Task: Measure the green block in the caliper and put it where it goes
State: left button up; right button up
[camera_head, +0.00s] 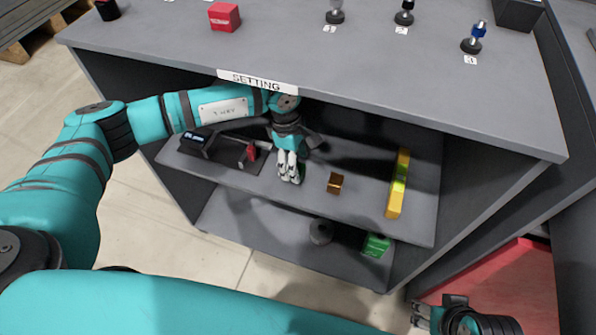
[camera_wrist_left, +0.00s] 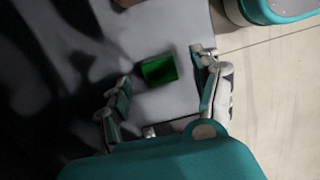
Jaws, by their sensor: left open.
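The green block (camera_wrist_left: 158,70) shows in the left wrist view on a grey surface, between and just beyond my open left fingers (camera_wrist_left: 165,85). In the head view my left gripper (camera_head: 290,170) points down over the middle shelf. The green block cannot be made out under it there. Whether the fingers touch it I cannot tell. The caliper (camera_head: 198,140), with a small lit display and a red part (camera_head: 252,152), lies on that shelf just left of the gripper. My right gripper (camera_head: 440,318) is at the bottom right, away from the shelves; its opening is unclear.
A brass block (camera_head: 335,183) and a yellow-green bar (camera_head: 397,187) lie right of the gripper. The lower shelf holds a green box-like object (camera_head: 376,245) and a dark round object (camera_head: 321,232). The tabletop (camera_head: 330,60) overhangs my left arm and bears a red block (camera_head: 224,17) and numbered knobbed pieces.

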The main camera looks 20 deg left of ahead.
pick_arm(q)
notch_tip(320, 180, down, 3)
jog(key=shift+d+f, duration=0.1)
jog(key=shift+d, duration=0.05)
jog(key=c, duration=1.3)
